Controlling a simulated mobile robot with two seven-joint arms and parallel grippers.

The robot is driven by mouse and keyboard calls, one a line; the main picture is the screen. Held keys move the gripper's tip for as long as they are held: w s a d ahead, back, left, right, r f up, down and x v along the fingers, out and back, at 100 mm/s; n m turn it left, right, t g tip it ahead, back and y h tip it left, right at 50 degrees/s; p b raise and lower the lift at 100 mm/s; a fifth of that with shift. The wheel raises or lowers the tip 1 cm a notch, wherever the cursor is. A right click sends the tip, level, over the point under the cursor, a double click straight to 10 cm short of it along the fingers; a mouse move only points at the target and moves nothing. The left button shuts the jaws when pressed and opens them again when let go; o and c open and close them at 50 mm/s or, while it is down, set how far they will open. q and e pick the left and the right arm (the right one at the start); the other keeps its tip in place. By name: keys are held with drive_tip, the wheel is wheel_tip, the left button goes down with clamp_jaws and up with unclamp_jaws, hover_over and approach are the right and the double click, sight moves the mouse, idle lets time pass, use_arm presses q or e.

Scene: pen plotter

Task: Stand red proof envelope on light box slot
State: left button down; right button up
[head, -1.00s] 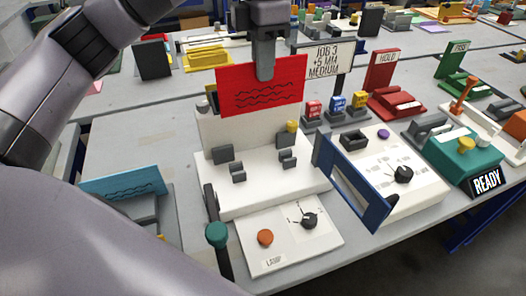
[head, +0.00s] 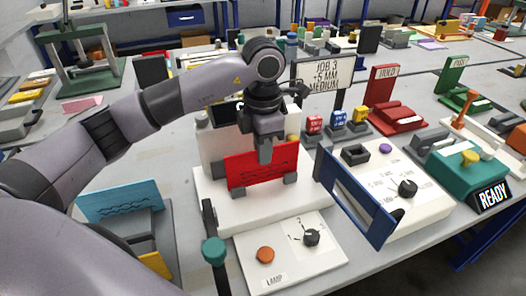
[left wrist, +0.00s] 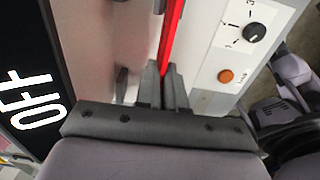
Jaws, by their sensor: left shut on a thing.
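The red proof envelope (head: 262,166) is upright, low over the white light box (head: 222,212), with its lower edge at the grey slot blocks (head: 291,178). Whether it is fully seated in them I cannot tell. My left gripper (head: 265,155) is shut on the envelope's top edge from above. In the left wrist view the envelope (left wrist: 172,35) shows edge-on between the fingers of the left gripper (left wrist: 163,75). My right gripper is not in view.
The lamp panel with an orange button (head: 265,255) and a black knob (head: 312,237) lies in front. A blue frame (head: 355,200) stands close on the right. A blue envelope (head: 120,201) stands at the left. A job sign (head: 325,72) stands behind.

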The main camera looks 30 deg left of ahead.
use_arm(q)
drive_tip(key=shift+f, duration=0.45)
drive_tip(key=shift+f, duration=0.2)
drive_tip(key=c, duration=1.2)
unclamp_jaws()
drive_tip(key=shift+r, duration=0.1)
drive_tip(key=shift+c, duration=0.2)
wheel_tip(320, 180, up, 12)
drive_tip(key=shift+r, duration=0.15)
